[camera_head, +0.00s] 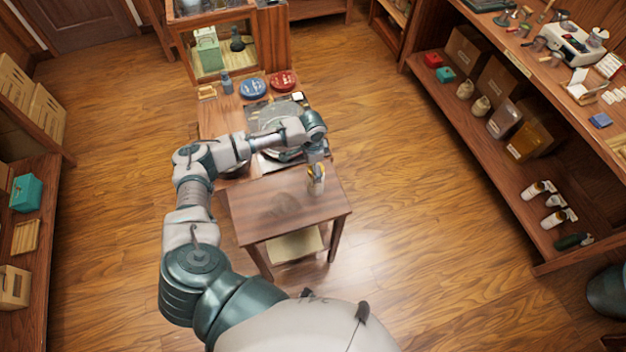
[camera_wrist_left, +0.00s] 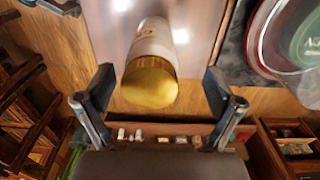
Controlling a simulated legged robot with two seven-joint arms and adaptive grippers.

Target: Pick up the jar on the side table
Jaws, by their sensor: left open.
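The jar is white with a gold lid. In the head view the jar (camera_head: 317,184) stands at the right back part of the small wooden side table (camera_head: 285,206). My left gripper (camera_head: 317,164) is just above it, its fingers hard to make out there. In the left wrist view the jar (camera_wrist_left: 153,62) shows its gold lid toward the camera, between the two spread fingers of my left gripper (camera_wrist_left: 158,88). The fingers are open, with gaps on both sides of the jar. My right gripper is not in view.
Behind the side table, a larger table holds a red tin (camera_head: 283,80), a blue tin (camera_head: 252,88) and a dark tray (camera_head: 262,115), partly hidden by my left arm. A long shelf unit (camera_head: 480,130) with several goods stands at the right. The floor between is clear.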

